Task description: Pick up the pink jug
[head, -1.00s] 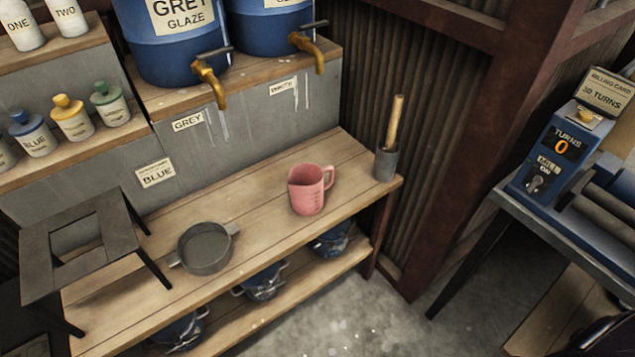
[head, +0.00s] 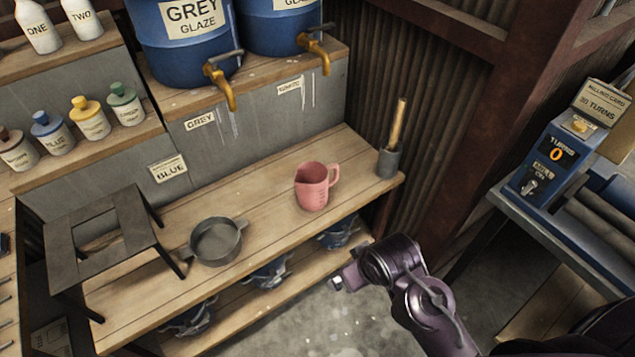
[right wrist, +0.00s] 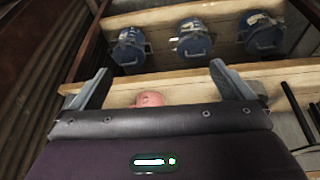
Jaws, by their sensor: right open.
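The pink jug (head: 312,188) stands upright on the wooden bench (head: 262,212), its handle to the right. My right gripper (head: 338,284) is in front of the bench, below and to the right of the jug, and apart from it. In the right wrist view my right gripper (right wrist: 158,85) shows its two fingers spread wide with nothing between them. The top of the jug (right wrist: 150,99) shows there just past the gripper body, which hides the rest of it. My left gripper is not in view.
A grey sieve-like pan (head: 216,241) and a dark stand (head: 105,232) are left of the jug. A grey pot with a wooden handle (head: 388,160) stands right of it. Glaze barrels with taps (head: 186,38) are above. Blue buckets (right wrist: 193,42) sit on the lower shelf.

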